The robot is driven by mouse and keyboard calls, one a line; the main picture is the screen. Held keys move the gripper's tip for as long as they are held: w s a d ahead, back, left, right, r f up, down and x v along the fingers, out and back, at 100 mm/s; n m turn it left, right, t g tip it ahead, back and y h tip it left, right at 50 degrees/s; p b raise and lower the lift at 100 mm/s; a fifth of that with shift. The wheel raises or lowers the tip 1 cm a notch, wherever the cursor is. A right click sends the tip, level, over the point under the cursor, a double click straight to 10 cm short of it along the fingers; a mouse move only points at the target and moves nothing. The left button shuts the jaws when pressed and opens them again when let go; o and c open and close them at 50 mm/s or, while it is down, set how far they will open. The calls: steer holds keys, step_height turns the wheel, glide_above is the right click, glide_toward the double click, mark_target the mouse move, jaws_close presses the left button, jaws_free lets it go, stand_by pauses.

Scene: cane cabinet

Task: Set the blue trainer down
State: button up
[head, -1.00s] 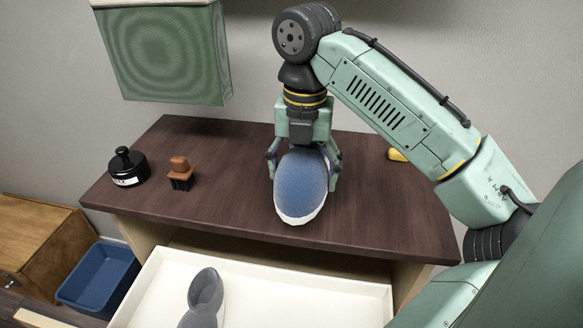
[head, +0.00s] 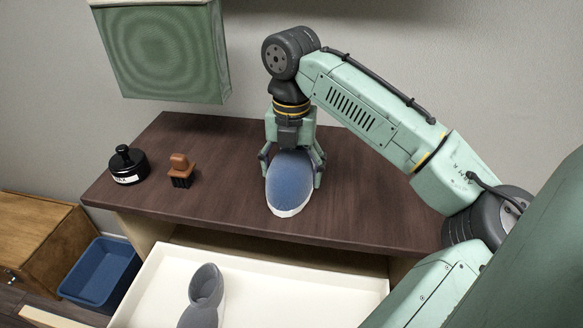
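The blue trainer (head: 289,183) has a blue upper and a pale sole edge. It is at the middle of the dark wooden cabinet top (head: 375,212), its toe toward the front edge. My gripper (head: 291,172) is over its rear part, one finger on each side, and appears shut on it. The gripper and the toe hide the trainer's heel and opening. The sole looks at or very close to the top; I cannot tell whether it touches.
A black jar (head: 127,165) and a brown brush (head: 181,171) stand on the left of the top. An open white drawer (head: 250,285) below holds a grey shoe (head: 203,295). A blue bin (head: 100,270) is at lower left. A green box (head: 163,50) hangs above left.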

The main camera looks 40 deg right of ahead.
mark_target(292, 155)
steer(key=o, duration=1.4)
step_height(292, 155, up, 12)
steer(key=shift+r, duration=0.15)
